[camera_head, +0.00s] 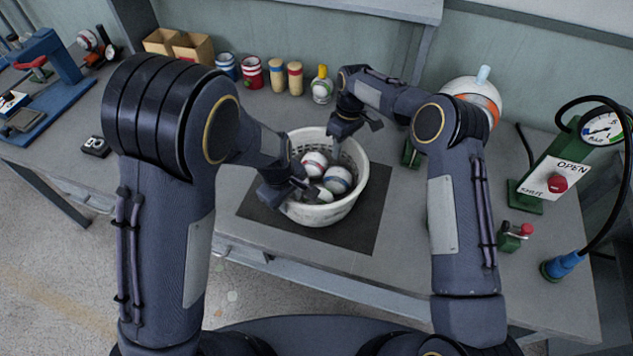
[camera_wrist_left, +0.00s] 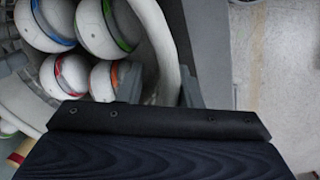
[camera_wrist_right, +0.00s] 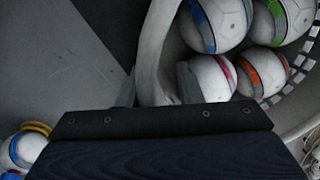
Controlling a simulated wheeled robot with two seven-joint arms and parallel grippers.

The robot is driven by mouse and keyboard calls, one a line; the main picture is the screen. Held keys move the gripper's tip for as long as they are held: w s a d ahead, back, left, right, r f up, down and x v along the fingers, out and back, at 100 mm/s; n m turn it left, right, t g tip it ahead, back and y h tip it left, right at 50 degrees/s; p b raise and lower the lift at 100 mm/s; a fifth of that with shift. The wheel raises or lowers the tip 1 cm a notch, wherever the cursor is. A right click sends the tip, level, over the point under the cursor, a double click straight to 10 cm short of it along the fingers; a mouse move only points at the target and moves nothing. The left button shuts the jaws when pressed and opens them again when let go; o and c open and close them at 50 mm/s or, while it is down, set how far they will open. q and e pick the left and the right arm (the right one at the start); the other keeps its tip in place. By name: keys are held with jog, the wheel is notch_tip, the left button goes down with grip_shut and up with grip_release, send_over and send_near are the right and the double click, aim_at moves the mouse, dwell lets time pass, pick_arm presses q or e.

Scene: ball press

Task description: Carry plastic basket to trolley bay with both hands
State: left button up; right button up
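The white plastic basket (camera_head: 349,204) stands on a dark mat on the workbench and holds several white balls with coloured bands. My left gripper (camera_head: 297,193) is at the basket's left front rim. In the left wrist view the basket's rim (camera_wrist_left: 164,45) runs down towards the finger, with one finger outside it. My right gripper (camera_head: 355,138) is at the back rim, fingers spread, one inside and one outside. The rim (camera_wrist_right: 149,60) passes between them in the right wrist view. Both grippers look open around the rim, and firm contact is not visible. The trolley bay is not identifiable.
The dark mat (camera_head: 368,222) lies under the basket. A green gauge stand (camera_head: 548,165) with a hose stands at the right. Several cans and bottles (camera_head: 252,73) line the back, beside cardboard boxes (camera_head: 190,46). A blue press (camera_head: 58,80) is at the left.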

pick_arm(q)
jog(key=shift+f, duration=0.5)
pick_arm(e)
jog(key=shift+s+f, duration=0.1)
jog(key=shift+f, duration=0.4)
pick_arm(q)
grip_shut()
pick_arm(e)
grip_shut()
